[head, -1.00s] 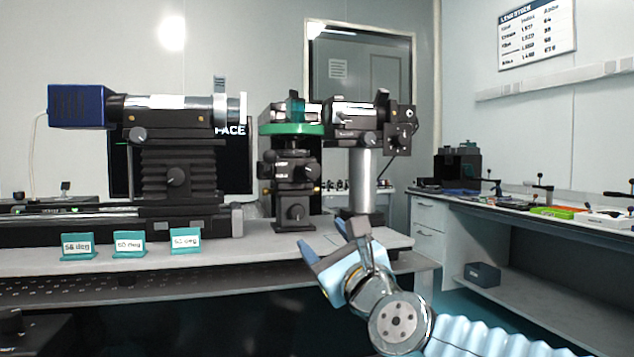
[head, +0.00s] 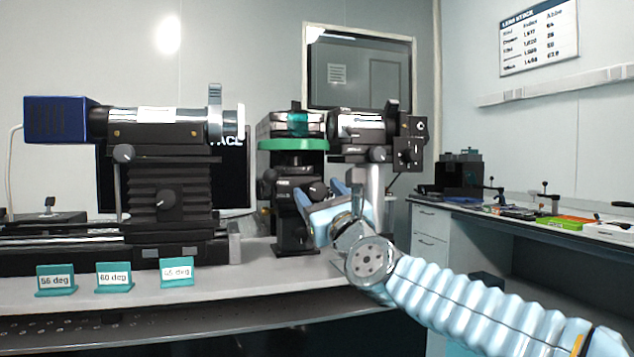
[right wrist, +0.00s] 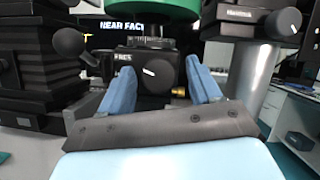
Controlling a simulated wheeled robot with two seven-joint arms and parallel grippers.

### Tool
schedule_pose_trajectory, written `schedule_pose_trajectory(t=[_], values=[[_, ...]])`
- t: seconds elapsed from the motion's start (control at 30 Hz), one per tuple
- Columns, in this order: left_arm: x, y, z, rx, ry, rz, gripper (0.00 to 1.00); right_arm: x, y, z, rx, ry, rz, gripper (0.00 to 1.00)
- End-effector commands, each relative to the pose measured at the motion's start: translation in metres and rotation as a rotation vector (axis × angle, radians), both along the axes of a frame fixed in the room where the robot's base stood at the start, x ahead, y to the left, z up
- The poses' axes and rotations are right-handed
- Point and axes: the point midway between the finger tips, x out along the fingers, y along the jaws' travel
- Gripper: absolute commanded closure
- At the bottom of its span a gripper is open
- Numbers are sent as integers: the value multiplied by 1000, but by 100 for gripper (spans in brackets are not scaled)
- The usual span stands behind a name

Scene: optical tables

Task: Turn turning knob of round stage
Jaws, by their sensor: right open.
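The round stage, with its green ring (head: 293,144), stands on a black mount at the middle of the table, and the ring also shows at the top of the right wrist view (right wrist: 165,8). A black turning knob (head: 318,188) sits on the block below the ring. In the right wrist view the knob's face (right wrist: 150,71) has a white line on it. My right gripper (head: 321,194) is open and empty, its blue fingers (right wrist: 160,66) appearing either side of the knob. I cannot tell whether they touch it. My left gripper is not in view.
A blue-ended black instrument (head: 60,119) stands on the left. A grey post (head: 377,185) stands just right of the stage. Three teal angle labels, one of them (head: 114,275), line the table's front. A side bench (head: 470,212) is at the right.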

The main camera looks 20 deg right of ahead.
Motion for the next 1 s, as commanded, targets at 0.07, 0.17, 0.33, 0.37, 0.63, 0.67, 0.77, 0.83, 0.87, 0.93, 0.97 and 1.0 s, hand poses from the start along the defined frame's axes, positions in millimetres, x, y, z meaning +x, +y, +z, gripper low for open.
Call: schedule_pose_trajectory(t=[0.07, 0.17, 0.33, 0.37, 0.63, 0.67, 0.77, 0.83, 0.87, 0.93, 0.97, 1.0], values=[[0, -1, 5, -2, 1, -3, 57, 8, 1, 4, -1, 0, 1, 37], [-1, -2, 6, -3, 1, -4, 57, 12, 2, 5, -1, 0, 1, 37], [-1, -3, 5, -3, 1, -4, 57, 14, 2, 5, -1, 0, 0, 37], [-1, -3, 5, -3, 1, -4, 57, 14, 2, 5, -1, 0, 0, 37], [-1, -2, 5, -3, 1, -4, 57, 13, 2, 5, -1, 0, 0, 66], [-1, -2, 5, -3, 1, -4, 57, 13, 2, 5, -1, 0, 0, 70], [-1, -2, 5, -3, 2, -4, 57, 13, 2, 5, -1, 0, 0, 86], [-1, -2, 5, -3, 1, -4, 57, 13, 2, 5, -2, 0, 0, 90], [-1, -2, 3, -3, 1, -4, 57, 13, 2, 4, -8, 0, 0, 90], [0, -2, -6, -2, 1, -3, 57, 14, 1, 1, -43, -4, -1, 91], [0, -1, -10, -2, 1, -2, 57, 14, 1, 0, -66, -5, -1, 92], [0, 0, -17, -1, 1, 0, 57, 13, 1, -1, -104, -7, -1, 92]])
